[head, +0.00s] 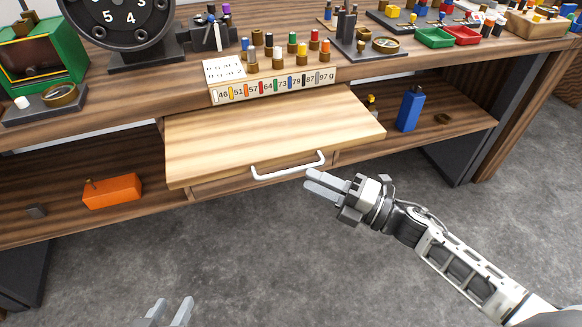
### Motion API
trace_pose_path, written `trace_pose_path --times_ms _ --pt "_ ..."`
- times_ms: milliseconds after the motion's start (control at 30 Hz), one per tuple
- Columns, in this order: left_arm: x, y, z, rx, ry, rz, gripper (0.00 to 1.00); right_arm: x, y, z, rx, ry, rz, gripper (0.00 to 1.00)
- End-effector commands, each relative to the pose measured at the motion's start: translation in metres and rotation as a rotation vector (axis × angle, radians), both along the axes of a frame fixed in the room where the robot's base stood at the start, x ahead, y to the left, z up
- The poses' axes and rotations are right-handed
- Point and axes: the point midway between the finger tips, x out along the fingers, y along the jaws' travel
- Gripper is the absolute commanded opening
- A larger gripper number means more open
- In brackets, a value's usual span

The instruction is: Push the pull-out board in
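The pull-out board (255,135) is a light wooden panel sticking out from under the tabletop, toward me. A white bar handle (288,172) is fixed along its front edge. My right gripper (308,182) is just in front of the board, close to the right end of the handle. Its two fingers point left with a narrow gap between them, and nothing shows between them. Whether it touches the handle I cannot tell. My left gripper (184,302) shows only its fingertips at the bottom edge, apart and empty, well away from the board.
The tabletop above holds a rack of coloured pegs (275,83), a dial (122,17), a green box (38,55) and small trays (434,38). The floor in front is clear.

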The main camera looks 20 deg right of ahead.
Motion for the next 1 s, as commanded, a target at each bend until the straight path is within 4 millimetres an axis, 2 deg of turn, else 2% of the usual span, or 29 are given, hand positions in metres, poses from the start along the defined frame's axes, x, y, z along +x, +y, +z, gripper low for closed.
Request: trace_pose_path --times_ms 100,300,733,833,867,1000 --pt "0.001 0.001 0.003 0.004 -0.002 0.001 0.36 0.017 0.018 0.006 0.002 -0.002 -0.001 0.32" --pt "0.002 0.001 0.001 0.012 0.002 0.000 0.36 0.035 0.038 0.008 0.002 0.000 -0.002 0.32" --pt "0.002 0.001 0.000 0.015 0.004 0.000 0.36 0.040 0.044 0.008 0.002 0.001 -0.001 0.32" --pt "0.002 0.001 0.001 0.014 0.002 -0.001 0.36 0.040 0.044 0.008 0.002 0.001 -0.001 0.04" --pt "0.002 0.001 0.001 0.014 0.002 -0.001 0.36 0.040 0.044 0.008 0.002 0.001 -0.001 0.00" --pt "0.003 0.001 0.002 0.013 0.000 0.000 0.36 0.040 0.044 0.008 0.001 0.002 -0.001 0.00"
